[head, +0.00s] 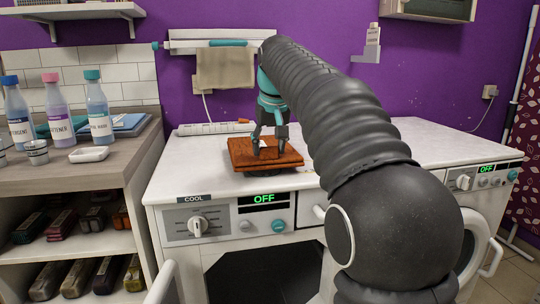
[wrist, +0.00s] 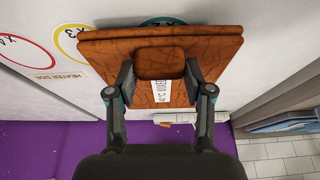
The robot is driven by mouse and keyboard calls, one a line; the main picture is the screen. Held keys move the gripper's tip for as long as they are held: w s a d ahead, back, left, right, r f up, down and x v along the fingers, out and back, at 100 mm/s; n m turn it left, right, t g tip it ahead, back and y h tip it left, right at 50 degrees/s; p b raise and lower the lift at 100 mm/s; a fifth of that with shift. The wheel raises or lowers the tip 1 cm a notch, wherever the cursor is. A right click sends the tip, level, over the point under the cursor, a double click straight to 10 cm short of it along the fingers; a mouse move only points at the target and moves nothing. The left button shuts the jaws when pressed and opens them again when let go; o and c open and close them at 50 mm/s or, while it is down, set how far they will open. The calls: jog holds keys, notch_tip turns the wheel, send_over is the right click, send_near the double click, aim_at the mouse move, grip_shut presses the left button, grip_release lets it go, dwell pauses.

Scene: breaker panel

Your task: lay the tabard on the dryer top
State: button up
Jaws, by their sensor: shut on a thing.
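The tabard (head: 264,153) is a folded orange-brown bundle with a white tag, over the white dryer top (head: 366,152) near its front left. It also fills the middle of the wrist view (wrist: 205,42). My gripper (head: 268,140) points down and is shut on a raised part of the tabard, with one finger on each side in the wrist view (wrist: 160,85). The tabard looks level and at or just above the dryer top. I cannot tell whether it touches. It partly covers a teal ring mark (wrist: 163,20) on the surface.
A yellow ring (wrist: 68,42) and a red ring (wrist: 28,52) mark the top beside the tabard. A white strip (head: 215,128) lies behind it. A beige cloth (head: 225,68) hangs on the wall rail. Several bottles (head: 57,110) stand on the left counter. The top's right side is clear.

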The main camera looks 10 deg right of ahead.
notch_tip(320, 180, down, 2)
jog(key=o, duration=1.3)
jog(key=p+v, duration=0.1)
jog(key=v, duration=1)
jog(key=s+f+t, duration=0.1)
jog(key=s+f, duration=2.8)
jog(key=shift+s, duration=0.15)
